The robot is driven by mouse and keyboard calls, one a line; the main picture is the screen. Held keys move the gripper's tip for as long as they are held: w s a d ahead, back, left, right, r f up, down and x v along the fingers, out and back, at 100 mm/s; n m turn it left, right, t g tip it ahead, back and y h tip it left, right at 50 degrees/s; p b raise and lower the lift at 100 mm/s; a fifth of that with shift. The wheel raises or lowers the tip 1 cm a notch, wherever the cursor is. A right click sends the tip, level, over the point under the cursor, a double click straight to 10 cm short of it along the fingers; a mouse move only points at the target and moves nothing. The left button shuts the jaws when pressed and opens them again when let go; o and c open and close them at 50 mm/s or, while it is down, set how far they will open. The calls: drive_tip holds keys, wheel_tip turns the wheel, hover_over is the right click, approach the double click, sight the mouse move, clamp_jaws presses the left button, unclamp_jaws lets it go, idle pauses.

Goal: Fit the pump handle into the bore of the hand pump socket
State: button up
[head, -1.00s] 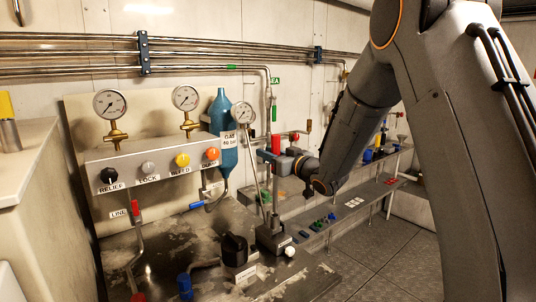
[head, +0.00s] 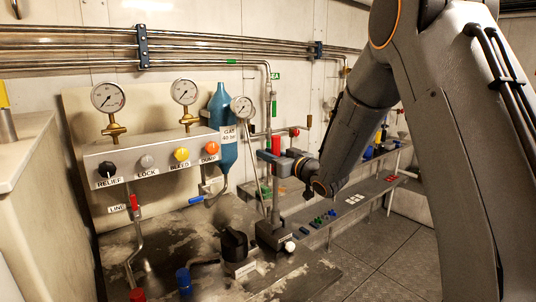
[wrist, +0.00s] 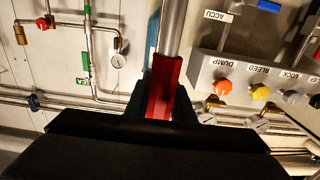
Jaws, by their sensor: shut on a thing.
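The pump handle is a grey rod with a red grip (head: 276,146). My gripper (head: 268,157) is shut on the red grip and holds the handle roughly upright above the hand pump (head: 272,236). In the wrist view the red grip (wrist: 163,88) sits between my dark fingers, and the grey rod runs out of the top edge. The hand pump is a grey block on the bench with a white knob at its side. The rod's lower end appears over the pump's socket; I cannot tell whether it is inside the bore. The wrist view does not show the socket.
A valve panel (head: 150,155) with colored knobs and gauges stands to the left, beside a blue bottle (head: 222,110). A black knob (head: 235,244) and a blue-capped fitting (head: 184,281) are on the bench near the pump. A shelf with small parts (head: 345,205) runs to the right.

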drive_tip(key=shift+f+b, duration=1.05)
drive_tip(key=shift+f, duration=0.65)
drive_tip(key=o, duration=1)
drive_tip(key=shift+c, duration=0.2)
drive_tip(key=b+v, duration=0.1)
drive_tip(key=v, duration=0.6)
drive_tip(key=shift+s+d, duration=0.25)
drive_tip(key=shift+s, duration=0.05)
